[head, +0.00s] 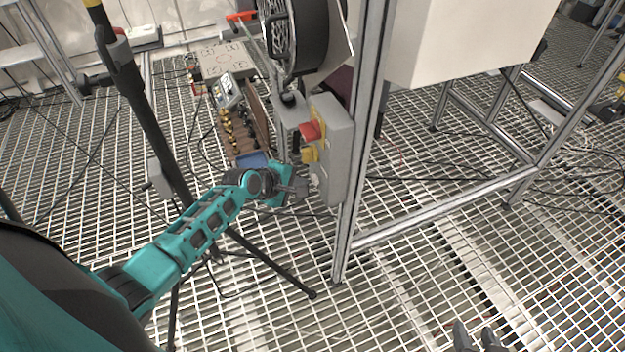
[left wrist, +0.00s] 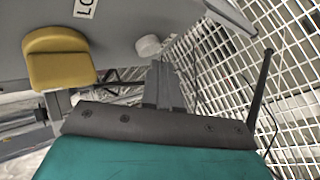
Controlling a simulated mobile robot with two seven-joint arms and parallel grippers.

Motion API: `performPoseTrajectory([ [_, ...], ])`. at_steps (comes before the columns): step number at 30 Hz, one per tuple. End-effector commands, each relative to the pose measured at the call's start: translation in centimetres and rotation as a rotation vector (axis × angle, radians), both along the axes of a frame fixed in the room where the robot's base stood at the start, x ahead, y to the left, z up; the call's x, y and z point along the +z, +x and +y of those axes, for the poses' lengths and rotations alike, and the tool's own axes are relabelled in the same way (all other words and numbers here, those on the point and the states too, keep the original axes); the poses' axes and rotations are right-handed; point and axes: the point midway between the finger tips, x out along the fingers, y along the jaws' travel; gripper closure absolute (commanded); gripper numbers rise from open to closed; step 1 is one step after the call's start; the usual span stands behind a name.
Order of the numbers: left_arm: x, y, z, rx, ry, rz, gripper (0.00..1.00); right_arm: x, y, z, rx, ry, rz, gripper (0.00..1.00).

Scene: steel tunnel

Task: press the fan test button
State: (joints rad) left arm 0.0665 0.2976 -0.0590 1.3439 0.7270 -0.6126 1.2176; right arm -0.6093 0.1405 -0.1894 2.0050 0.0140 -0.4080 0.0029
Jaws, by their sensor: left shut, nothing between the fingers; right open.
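A grey control box (head: 336,150) with a red switch (head: 311,131) and a yellow part (head: 310,154) is fixed to an upright metal post. In the left wrist view its grey face shows a yellow block (left wrist: 58,62), a partly cut-off label (left wrist: 85,8) and a small white round button (left wrist: 148,46). My left gripper (head: 303,187) is shut and empty, close to the lower part of the box. In the left wrist view its fingertips (left wrist: 164,68) lie just below and right of the white button; contact cannot be told. My right gripper (head: 475,337) is open and empty at the bottom edge.
A round fan (head: 297,35) stands above the box. The metal frame (head: 362,130) carries a white cabinet (head: 465,35) to the right. A dark tripod (head: 262,263) stands near my left arm. Cluttered gear (head: 228,95) lies behind; open grating lies in front.

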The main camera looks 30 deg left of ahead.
Motion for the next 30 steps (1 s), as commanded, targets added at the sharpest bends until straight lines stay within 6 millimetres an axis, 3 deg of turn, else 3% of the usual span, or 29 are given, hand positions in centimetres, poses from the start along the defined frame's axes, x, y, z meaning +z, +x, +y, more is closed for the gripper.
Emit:
performPoseTrajectory([
  [30,0.02,0.79,-0.71,0.001,-0.001,0.0,1.0,0.41,-0.02,-0.23,0.006,-0.009,-0.001,0.57],
])
